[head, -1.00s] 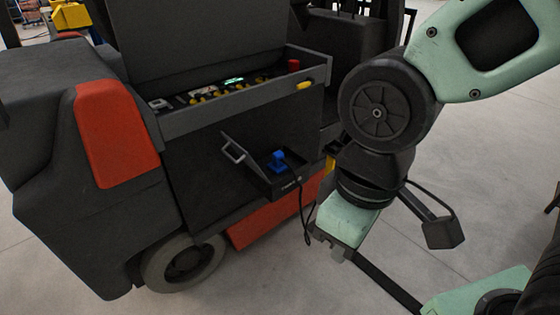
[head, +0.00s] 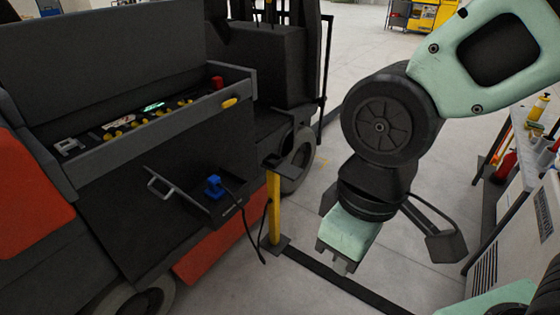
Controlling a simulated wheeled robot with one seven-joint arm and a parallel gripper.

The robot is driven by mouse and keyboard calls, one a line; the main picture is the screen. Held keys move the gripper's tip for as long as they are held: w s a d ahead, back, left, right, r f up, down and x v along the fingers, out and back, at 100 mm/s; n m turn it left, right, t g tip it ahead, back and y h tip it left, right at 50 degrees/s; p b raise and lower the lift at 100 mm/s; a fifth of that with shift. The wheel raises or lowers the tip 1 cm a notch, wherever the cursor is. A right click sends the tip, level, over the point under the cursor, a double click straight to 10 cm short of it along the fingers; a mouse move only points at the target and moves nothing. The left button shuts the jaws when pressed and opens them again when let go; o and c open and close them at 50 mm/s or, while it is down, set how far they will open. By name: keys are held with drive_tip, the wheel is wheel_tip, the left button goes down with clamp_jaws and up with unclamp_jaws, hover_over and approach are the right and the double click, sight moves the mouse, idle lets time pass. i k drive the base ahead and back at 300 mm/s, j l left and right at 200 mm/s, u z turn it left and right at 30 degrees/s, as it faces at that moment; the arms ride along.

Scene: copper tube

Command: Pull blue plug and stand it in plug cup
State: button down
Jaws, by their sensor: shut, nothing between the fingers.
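The blue plug (head: 213,187) sits upright in a small black open tray (head: 222,212) on the side of the dark truck. A black cable hangs from it over the tray's right edge towards the floor. My gripper (head: 342,264) points down over the floor to the right of the tray, well apart from the plug. It is shut and empty. A yellow post (head: 273,208) with a black holder (head: 290,163) on top stands between them. I cannot tell whether this holder is the plug cup.
The tray has a grey handle (head: 160,188) at its left. An open compartment (head: 150,125) with yellow and red parts is above it. A dark strip (head: 335,278) runs along the floor. A bench (head: 525,165) with bottles stands at the right. Open floor lies behind the arm.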

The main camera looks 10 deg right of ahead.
sight(215, 183)
drive_tip(key=i+u, duration=0.25)
drive_tip(key=i, duration=0.3)
drive_tip(key=i+l+u, duration=0.15)
drive_tip(key=i+u, duration=0.15)
drive_tip(key=i, duration=0.25)
drive_tip(key=i+l+u, duration=0.25)
drive_tip(key=i, duration=0.3)
